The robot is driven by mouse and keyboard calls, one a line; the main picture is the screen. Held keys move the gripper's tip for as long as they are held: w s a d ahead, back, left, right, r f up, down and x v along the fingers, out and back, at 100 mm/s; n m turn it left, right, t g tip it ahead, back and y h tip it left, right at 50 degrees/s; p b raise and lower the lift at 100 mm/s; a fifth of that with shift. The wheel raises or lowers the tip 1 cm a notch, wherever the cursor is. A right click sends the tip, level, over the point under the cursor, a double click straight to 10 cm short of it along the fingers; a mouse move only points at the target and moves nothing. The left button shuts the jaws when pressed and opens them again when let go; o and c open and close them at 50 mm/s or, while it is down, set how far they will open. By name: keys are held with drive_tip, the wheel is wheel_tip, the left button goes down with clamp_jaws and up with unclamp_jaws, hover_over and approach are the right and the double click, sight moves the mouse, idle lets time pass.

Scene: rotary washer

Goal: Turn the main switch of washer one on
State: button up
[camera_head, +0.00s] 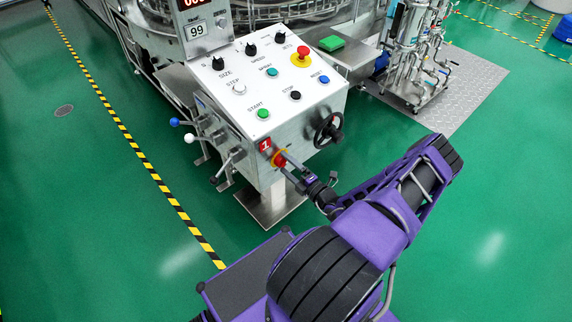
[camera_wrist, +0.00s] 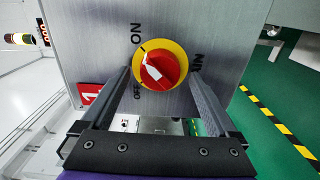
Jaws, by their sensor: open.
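The main switch is a red knob (camera_wrist: 166,62) on a yellow disc (camera_wrist: 178,48), on the metal side of the control box. ON is printed at its upper left and OFF at its lower left in the wrist view. A white mark on the knob lies on its left half; I cannot tell exactly which label it points to. The switch also shows in the head view (camera_head: 279,160), below a red label "1" (camera_head: 265,144). My gripper (camera_wrist: 160,78) is open, with one finger on each side of the knob. Gaps show between the fingers and the knob; contact is not clear.
The sloped control panel (camera_head: 270,80) above carries several knobs and buttons and a red emergency stop (camera_head: 302,56). A black handwheel (camera_head: 328,130) sits right of the switch. Levers with blue and white balls (camera_head: 189,138) stick out at left. Green floor is open in front.

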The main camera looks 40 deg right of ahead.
drive_tip(key=s+d, duration=0.1)
drive_tip(key=s, duration=1.5)
drive_tip(key=shift+s+p, duration=0.4)
drive_tip(key=shift+d, duration=0.1)
